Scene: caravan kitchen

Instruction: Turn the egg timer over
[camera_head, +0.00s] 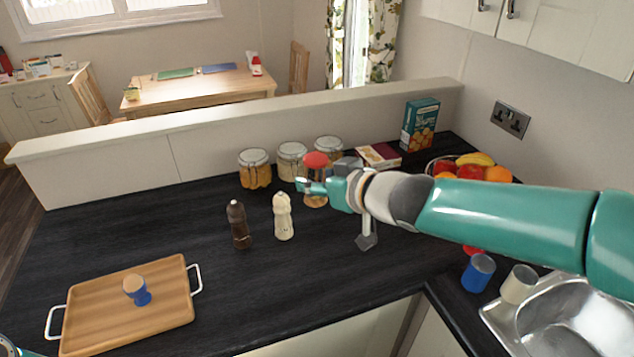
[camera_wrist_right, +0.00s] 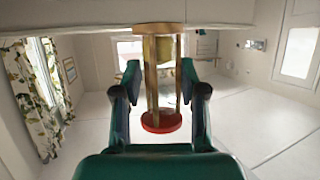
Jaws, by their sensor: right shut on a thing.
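The egg timer (camera_head: 315,161) is an hourglass with a red end cap, a wooden end cap and wooden posts. In the head view it is upright with the red cap on top, in front of the jars. My right gripper (camera_head: 308,187) reaches it from the right and is shut on its middle, hiding part of it. In the right wrist view the timer (camera_wrist_right: 161,122) stands between the two fingers (camera_wrist_right: 160,78), red cap low and wooden cap high in the picture. I cannot tell whether its base touches the worktop.
A dark pepper mill (camera_head: 238,225) and a cream mill (camera_head: 283,217) stand left of the timer. Glass jars (camera_head: 255,170) stand close behind. A wooden tray (camera_head: 95,320) bears a blue egg cup (camera_head: 138,295) with an egg.

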